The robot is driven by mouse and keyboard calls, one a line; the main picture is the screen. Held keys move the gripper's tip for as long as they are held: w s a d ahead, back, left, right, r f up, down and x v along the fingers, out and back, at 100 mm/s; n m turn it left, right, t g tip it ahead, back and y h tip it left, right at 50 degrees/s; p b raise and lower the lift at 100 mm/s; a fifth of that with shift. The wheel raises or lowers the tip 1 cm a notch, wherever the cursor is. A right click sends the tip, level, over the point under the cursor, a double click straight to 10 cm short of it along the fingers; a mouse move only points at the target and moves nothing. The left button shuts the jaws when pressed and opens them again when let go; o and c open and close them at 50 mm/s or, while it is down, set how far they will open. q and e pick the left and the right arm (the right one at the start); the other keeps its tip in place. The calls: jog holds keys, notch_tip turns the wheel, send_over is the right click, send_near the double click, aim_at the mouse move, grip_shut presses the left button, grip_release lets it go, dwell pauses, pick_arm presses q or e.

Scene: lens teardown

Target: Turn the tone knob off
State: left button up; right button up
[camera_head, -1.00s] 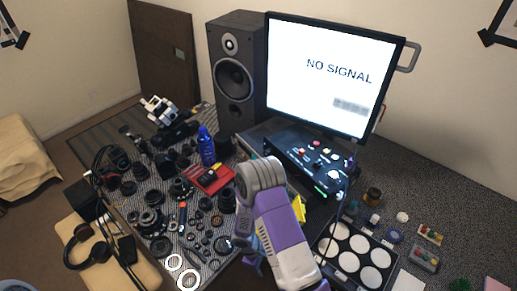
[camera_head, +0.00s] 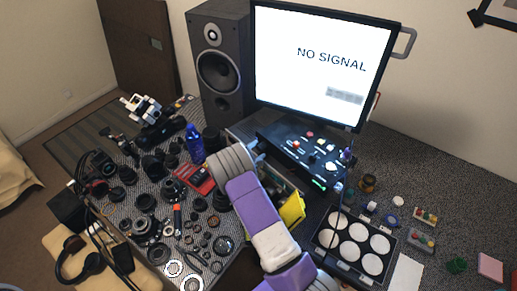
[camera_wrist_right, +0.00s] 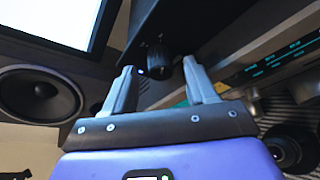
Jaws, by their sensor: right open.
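A dark round ribbed knob (camera_wrist_right: 157,62) sticks out from a black panel (camera_wrist_right: 160,22) in the right wrist view. It stands between the tips of my right gripper (camera_wrist_right: 159,72), which is open with one finger on each side. I cannot tell whether either finger touches it, and no label on it is readable. In the head view the black console (camera_head: 318,172) with small coloured knobs stands below the monitor. My right gripper (camera_head: 257,150) is at its left end, partly hidden by my wrist. My left gripper is not in view.
The monitor (camera_head: 322,60) reads "NO SIGNAL". A speaker (camera_head: 220,70) and a blue bottle (camera_head: 194,143) stand to the left. Lens parts crowd the left mat. A yellow object (camera_head: 292,208) and a tray of white discs (camera_head: 325,238) lie to the right of my arm.

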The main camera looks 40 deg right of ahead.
jog(key=shift+x, duration=1.05)
jog(key=shift+c, duration=0.3)
jog(key=c, duration=1)
